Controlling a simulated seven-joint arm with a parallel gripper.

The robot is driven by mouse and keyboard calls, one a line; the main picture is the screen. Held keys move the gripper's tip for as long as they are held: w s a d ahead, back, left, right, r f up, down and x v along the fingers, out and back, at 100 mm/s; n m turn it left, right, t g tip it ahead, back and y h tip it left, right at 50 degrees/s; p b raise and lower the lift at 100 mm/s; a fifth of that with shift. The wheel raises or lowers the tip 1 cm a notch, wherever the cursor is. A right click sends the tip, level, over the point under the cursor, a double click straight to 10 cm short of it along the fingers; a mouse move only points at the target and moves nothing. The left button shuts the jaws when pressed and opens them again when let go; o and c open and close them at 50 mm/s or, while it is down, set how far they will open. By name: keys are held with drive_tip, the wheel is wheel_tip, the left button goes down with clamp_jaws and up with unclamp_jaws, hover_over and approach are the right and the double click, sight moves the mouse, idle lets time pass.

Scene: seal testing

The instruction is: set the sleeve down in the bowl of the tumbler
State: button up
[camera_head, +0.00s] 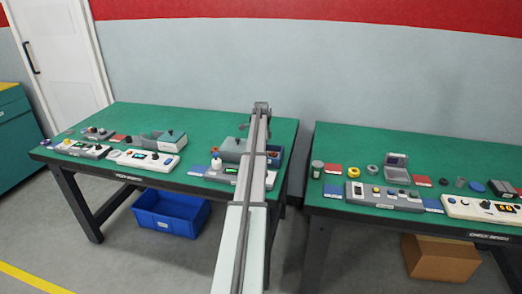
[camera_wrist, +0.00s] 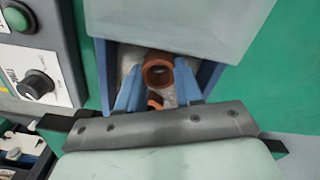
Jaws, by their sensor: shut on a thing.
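In the wrist view my gripper (camera_wrist: 159,74) has its two blue fingers closed on the sides of a copper-brown ring, the sleeve (camera_wrist: 158,61). The sleeve's round opening faces the camera. Behind it is the grey, speckled inside of the tumbler's bowl (camera_wrist: 128,56), between dark blue walls. I cannot tell whether the sleeve touches the bowl floor. A second copper-brown piece (camera_wrist: 155,103) shows between the fingers, partly hidden by the gripper body. The tumbler's pale grey upper part (camera_wrist: 180,18) stands just beyond the fingertips. In the head view my arm hides the gripper and the sleeve.
A grey panel with a black knob (camera_wrist: 35,84) and a green button (camera_wrist: 18,18) stands close on the left in the wrist view. Green bench surface is clear on the right. In the head view, several devices (camera_head: 143,160) stand left on this bench; a second bench (camera_head: 335,213) is right.

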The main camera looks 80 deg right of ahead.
drive_tip(key=shift+f, duration=0.1)
drive_tip(key=o, duration=1.1)
drive_tip(key=shift+c, duration=0.2)
wheel_tip(320, 180, up, 12)
